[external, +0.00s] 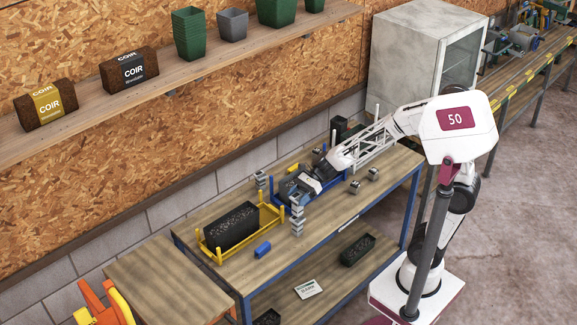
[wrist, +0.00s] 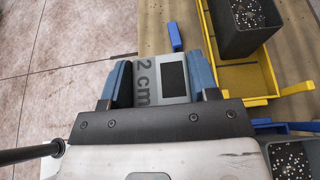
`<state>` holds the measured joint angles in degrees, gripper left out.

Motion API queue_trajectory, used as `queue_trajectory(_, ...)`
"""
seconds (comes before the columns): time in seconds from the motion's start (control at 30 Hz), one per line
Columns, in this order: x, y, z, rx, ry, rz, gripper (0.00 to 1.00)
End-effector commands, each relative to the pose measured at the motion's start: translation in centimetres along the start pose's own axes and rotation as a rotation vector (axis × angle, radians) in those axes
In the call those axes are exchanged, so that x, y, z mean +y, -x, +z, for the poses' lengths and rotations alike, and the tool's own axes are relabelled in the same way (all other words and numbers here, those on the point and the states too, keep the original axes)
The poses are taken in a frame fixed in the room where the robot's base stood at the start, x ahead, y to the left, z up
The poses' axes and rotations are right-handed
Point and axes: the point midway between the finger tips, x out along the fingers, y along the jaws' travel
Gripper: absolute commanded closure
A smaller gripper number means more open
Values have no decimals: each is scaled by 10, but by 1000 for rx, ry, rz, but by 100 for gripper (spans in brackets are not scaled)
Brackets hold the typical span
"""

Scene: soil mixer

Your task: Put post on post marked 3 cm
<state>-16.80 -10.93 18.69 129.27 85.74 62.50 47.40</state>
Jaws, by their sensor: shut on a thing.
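My gripper (wrist: 158,80) is shut on a grey post marked "2 cm" (wrist: 147,80); its blue pads press on the post's two sides. The post has a black square on its upper face. In the external view my gripper (external: 301,190) is over the bench, at the top of a stack of grey posts (external: 297,224). Whether the held post touches the stack cannot be told. Other small grey posts stand on the bench: one on the left (external: 260,180) and two on the right (external: 355,187), (external: 373,174). No "3 cm" mark is readable.
A yellow tray (external: 218,257) with a black pot (external: 231,226) is left of the stack. A blue tray (external: 336,181) lies behind and beneath my arm. A small blue block (external: 262,249) lies in front of the yellow tray.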

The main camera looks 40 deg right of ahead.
Motion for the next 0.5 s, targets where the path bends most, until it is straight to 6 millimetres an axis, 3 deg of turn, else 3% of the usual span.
queue_trajectory(0.2,0,-8,-20,0,-1,0,73)
queue_trajectory(0.5,0,-9,-22,0,0,0,73)
